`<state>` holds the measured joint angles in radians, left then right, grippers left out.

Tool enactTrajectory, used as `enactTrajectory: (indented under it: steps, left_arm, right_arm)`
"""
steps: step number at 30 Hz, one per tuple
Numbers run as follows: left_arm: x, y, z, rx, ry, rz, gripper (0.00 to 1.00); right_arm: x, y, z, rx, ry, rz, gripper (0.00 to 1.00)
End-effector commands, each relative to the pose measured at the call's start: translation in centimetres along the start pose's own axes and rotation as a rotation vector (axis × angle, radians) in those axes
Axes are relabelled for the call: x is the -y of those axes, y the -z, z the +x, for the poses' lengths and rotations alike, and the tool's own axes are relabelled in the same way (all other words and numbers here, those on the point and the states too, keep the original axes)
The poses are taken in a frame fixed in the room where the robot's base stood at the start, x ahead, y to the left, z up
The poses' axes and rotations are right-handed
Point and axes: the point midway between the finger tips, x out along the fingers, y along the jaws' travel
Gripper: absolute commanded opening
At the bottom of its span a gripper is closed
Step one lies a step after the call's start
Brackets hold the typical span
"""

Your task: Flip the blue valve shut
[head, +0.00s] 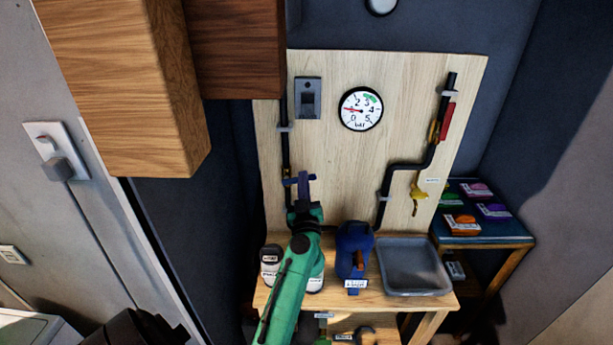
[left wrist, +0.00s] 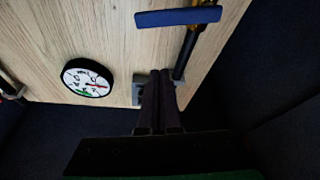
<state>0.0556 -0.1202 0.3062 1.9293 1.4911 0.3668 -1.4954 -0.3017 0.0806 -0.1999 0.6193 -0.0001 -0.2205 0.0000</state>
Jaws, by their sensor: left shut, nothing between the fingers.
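The blue valve is on the left pipe of the wooden board. Its flat blue handle (left wrist: 178,17) shows at the top of the left wrist view. It lies crosswise to the dark pipe, with a brass body at its right end. In the head view the handle (head: 289,181) is partly covered by my left gripper (head: 304,176). My left gripper's dark fingers are shut and empty; they also show in the left wrist view (left wrist: 159,74), apart from the handle in the picture. Whether they touch it in depth I cannot tell.
A round gauge (head: 361,109) and a grey switch box (head: 308,98) are on the board. A red handle (head: 447,121) and a yellow one (head: 418,194) sit on the right pipe. A blue jug (head: 353,250) and grey tray (head: 412,266) stand on the bench. Wooden cabinets (head: 130,90) hang upper left.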

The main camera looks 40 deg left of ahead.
Motion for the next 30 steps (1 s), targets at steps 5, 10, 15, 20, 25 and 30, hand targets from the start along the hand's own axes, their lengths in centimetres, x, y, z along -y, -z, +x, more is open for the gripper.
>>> enactTrajectory:
  steps: [5,10,15,20,25,30]
  left_arm:
    - [-0.1,0.2,4.1,-0.003,-0.002,0.001,0.00]
    - [0.2,-3.0,3.8,0.001,-0.003,0.003,0.00]
    - [0.0,-3.9,3.5,-0.001,-0.002,0.001,0.00]
    - [0.0,-3.8,3.5,0.000,-0.002,0.001,0.00]
    - [-0.1,-3.8,3.5,0.000,-0.004,0.005,0.00]
    - [-0.3,-4.0,3.4,0.003,-0.035,0.096,0.00]
  right_arm:
    - [0.0,0.2,-0.5,-0.002,0.001,0.000,0.50]
    - [0.1,0.0,2.1,-0.004,0.001,0.000,0.50]
    - [0.2,0.0,2.6,-0.004,0.002,0.001,0.50]
    - [0.1,0.0,2.5,-0.004,0.001,0.000,0.50]
    - [0.1,0.0,2.3,-0.004,0.001,0.000,0.50]
    - [0.1,0.2,0.4,-0.004,0.001,0.000,0.50]
